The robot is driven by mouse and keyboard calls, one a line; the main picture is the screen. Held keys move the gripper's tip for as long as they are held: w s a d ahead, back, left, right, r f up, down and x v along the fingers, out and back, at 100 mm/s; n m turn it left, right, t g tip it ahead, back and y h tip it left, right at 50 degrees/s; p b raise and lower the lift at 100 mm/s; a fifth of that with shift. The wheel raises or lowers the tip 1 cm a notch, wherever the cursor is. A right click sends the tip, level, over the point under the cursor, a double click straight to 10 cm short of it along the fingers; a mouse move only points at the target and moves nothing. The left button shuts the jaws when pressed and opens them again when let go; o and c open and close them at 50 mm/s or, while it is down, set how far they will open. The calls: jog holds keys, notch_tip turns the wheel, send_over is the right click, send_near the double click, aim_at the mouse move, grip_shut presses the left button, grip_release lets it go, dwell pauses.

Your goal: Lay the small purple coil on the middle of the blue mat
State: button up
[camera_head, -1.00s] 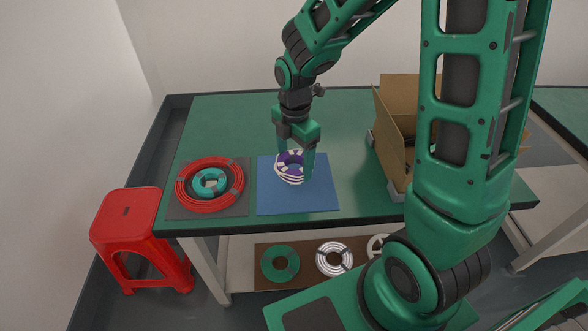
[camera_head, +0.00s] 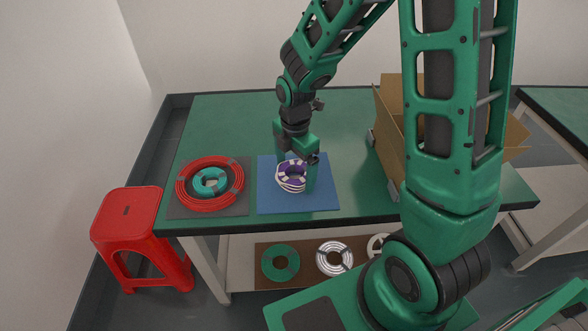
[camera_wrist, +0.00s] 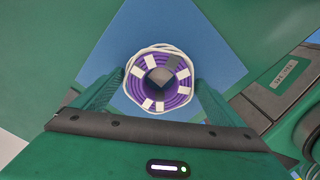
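The small purple coil (camera_head: 291,169), with white bands and thin white loops around its lower part, is over the middle part of the blue mat (camera_head: 325,199). It also shows in the wrist view (camera_wrist: 159,76), above the mat (camera_wrist: 205,45). My gripper (camera_head: 296,171) points down and is shut on the coil, one finger on each side; in the wrist view its fingertips (camera_wrist: 159,80) meet the coil's edges. The coil is very low; I cannot tell whether it touches the mat.
Left of the mat, a red coil (camera_head: 183,195) surrounds a teal coil (camera_head: 202,184) on a grey mat (camera_head: 242,207). An open cardboard box (camera_head: 391,142) stands right. Coils lie on a shelf below. A red stool (camera_head: 128,204) stands left. The table behind the mat is clear.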

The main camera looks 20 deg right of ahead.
notch_tip(320, 180, up, 12)
jog(key=shift+r, duration=0.15)
dwell(0.5)
jog(key=shift+s+d, duration=0.1)
dwell(0.3)
